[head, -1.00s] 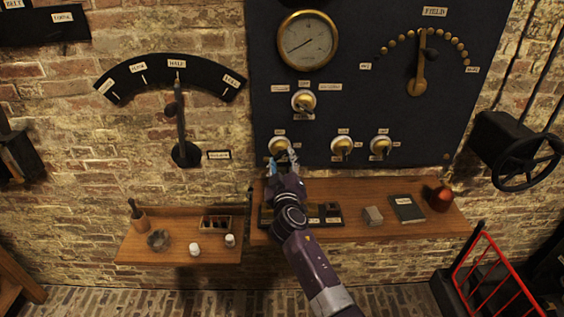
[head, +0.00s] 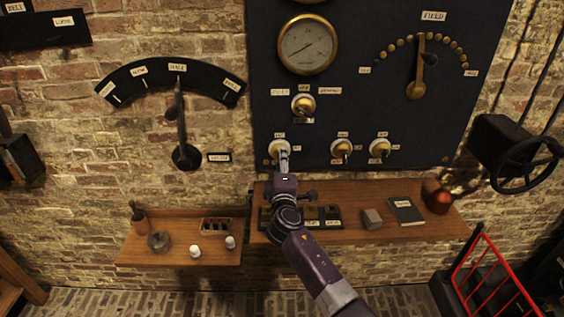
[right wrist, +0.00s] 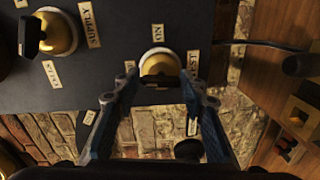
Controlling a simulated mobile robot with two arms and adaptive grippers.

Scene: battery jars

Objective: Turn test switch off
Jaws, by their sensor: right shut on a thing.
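The test switch (right wrist: 158,63) is a round brass knob on a pale base, low on the dark panel. A label ending in "ST" and "ON" labels sit around it in the right wrist view. In the head view the switch (head: 278,147) is the lower left one of the panel. My right gripper (right wrist: 157,76) is shut on the test switch, with one blue-grey finger on each side of it. In the head view my right gripper (head: 284,156) reaches up to the switch. My left gripper is not in view.
The supply switch (right wrist: 58,33) is nearby on the panel. Two similar switches (head: 342,148) (head: 380,149) stand to the right. A wooden shelf (head: 335,233) below holds a dark book (head: 406,211) and a red-copper pot (head: 440,200). A gauge (head: 307,44) is above.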

